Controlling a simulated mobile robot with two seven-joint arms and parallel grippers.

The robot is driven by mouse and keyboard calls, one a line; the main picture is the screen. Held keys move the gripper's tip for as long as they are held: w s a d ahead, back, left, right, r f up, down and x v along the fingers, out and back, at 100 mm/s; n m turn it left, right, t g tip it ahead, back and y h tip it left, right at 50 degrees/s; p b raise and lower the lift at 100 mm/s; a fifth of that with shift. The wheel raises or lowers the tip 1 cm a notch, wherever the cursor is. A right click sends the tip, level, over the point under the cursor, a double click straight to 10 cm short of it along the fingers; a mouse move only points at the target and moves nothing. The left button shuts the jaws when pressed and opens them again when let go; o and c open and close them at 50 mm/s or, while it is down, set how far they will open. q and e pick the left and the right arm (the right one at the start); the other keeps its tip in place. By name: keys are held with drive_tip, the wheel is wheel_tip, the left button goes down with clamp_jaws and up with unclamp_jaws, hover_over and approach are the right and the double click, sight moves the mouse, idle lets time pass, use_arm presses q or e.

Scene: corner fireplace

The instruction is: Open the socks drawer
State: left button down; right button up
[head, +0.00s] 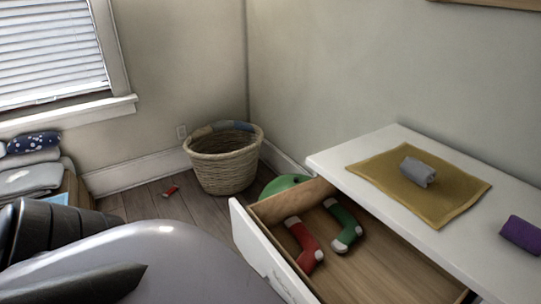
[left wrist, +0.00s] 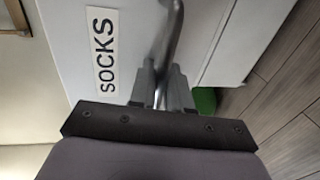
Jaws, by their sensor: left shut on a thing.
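The socks drawer (head: 262,250) stands pulled out from the white dresser (head: 330,157) in the head view. Its wooden inside holds a red sock (head: 304,246) and a green sock (head: 345,224). In the left wrist view the drawer's white front carries a label reading SOCKS (left wrist: 104,50) and a curved metal handle (left wrist: 172,35). My left gripper (left wrist: 165,78) is shut on this handle. In the head view the gripper's fingers are hidden. My right gripper is not in view.
A yellow cloth (head: 385,183) with a grey roll (head: 417,172) and a purple roll (head: 521,235) lie on the dresser top. A wicker basket (head: 224,165) stands in the corner. A small red item (head: 170,191) lies on the floor. A green object (head: 280,186) sits behind the drawer.

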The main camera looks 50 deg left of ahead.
use_arm(q)
drive_tip(key=c, duration=1.2)
unclamp_jaws()
drive_tip(key=shift+c, duration=0.2)
drive_tip(key=v, duration=0.7)
drive_tip(key=shift+a, duration=0.1)
drive_tip(key=shift+s, duration=0.1)
